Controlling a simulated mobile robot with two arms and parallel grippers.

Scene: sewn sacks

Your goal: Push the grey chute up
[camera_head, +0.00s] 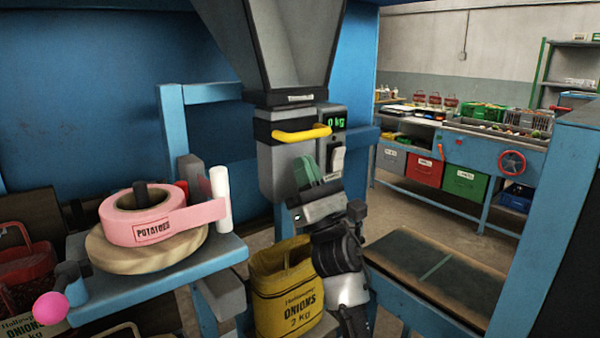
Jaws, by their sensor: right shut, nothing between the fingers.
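The grey chute (271,168) hangs below the grey hopper (285,40), under a black collar with a yellow handle (301,133). My right gripper (316,168) is shut and empty, its green-grey fingers pointing up at the chute's lower right side. It covers part of the chute's right edge; I cannot tell whether it touches. A yellow sack (270,275) marked "ONIONS 2 kg" stands upright below the chute, partly hidden by my right arm. My left gripper is not in view.
A display (337,122) reading 0 kg and a light switch lever (338,160) sit right of the chute. A blue shelf (215,255) at left holds a pink "POTATOES" tape roll (135,217). A dark conveyor belt (430,265) lies at lower right, beside a blue post (555,220).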

